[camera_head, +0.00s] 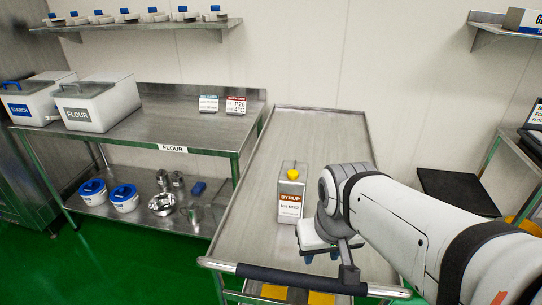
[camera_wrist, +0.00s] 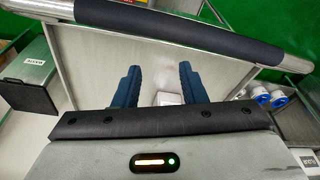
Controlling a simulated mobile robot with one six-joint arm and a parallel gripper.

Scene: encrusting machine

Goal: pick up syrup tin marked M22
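The syrup tin (camera_head: 289,196), silver-grey with a yellow cap and an orange and white label reading SYRUP and, in small print, what looks like M22, stands upright on the steel cart (camera_head: 318,128). My gripper (camera_head: 322,254) is low over the cart's near end, just right of and nearer than the tin. In the wrist view my gripper (camera_wrist: 159,88) has its two blue fingers spread apart. A small pale shape shows low between them, partly hidden by the gripper body; I cannot tell whether it is the tin.
The cart's dark handle bar (camera_head: 300,279) crosses its near edge. A steel table (camera_head: 165,125) with starch and flour bins stands left of the cart, with blue-lidded tubs (camera_head: 124,198) on its lower shelf. A black panel (camera_head: 457,192) lies to the right. The cart's far half is clear.

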